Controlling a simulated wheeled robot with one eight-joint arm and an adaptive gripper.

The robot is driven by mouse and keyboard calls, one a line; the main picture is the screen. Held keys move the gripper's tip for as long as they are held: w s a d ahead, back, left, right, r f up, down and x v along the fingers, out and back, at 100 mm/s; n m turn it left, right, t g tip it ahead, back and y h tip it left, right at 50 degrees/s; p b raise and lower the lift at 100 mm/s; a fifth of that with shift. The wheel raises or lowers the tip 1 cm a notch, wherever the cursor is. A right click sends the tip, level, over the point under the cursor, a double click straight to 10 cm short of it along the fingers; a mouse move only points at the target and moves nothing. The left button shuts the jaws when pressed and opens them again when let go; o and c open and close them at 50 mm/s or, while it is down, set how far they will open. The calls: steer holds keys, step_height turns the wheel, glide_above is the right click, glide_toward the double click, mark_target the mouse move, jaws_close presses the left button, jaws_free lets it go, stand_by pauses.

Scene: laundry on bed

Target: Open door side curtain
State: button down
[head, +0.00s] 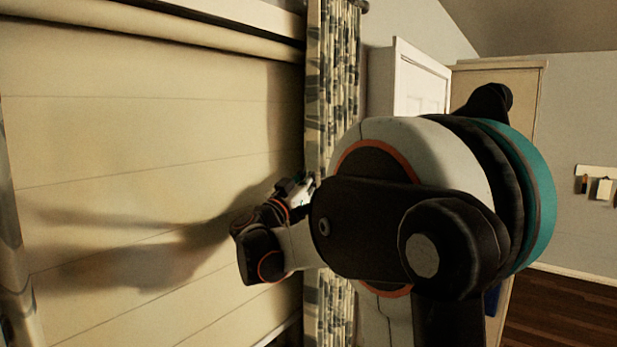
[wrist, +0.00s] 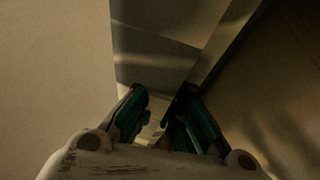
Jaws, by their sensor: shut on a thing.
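The door side curtain (head: 334,75), with a dark and pale pattern, hangs gathered in a narrow bundle at the right side of the window, nearest the white door. My gripper (head: 304,184) is at the curtain's left edge, about halfway up, and is shut on it. My arm hides the middle of the curtain. In the wrist view my gripper (wrist: 160,118) shows two green-padded fingers with a narrow gap.
A pale blind (head: 130,130) covers the window left of the curtain. Another curtain (head: 12,240) shows at the far left edge. A white door (head: 421,85) stands to the right, with a wooden wardrobe or door frame (head: 525,95) beside it. Dark floor (head: 565,305) is open at lower right.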

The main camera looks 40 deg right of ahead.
steer(key=c, duration=1.8)
jaws_free()
steer(key=shift+o, duration=0.2)
steer(key=shift+a, duration=0.1)
steer(key=v, duration=1.1)
steer(key=shift+a, duration=0.4)
steer(key=shift+f, duration=0.2)
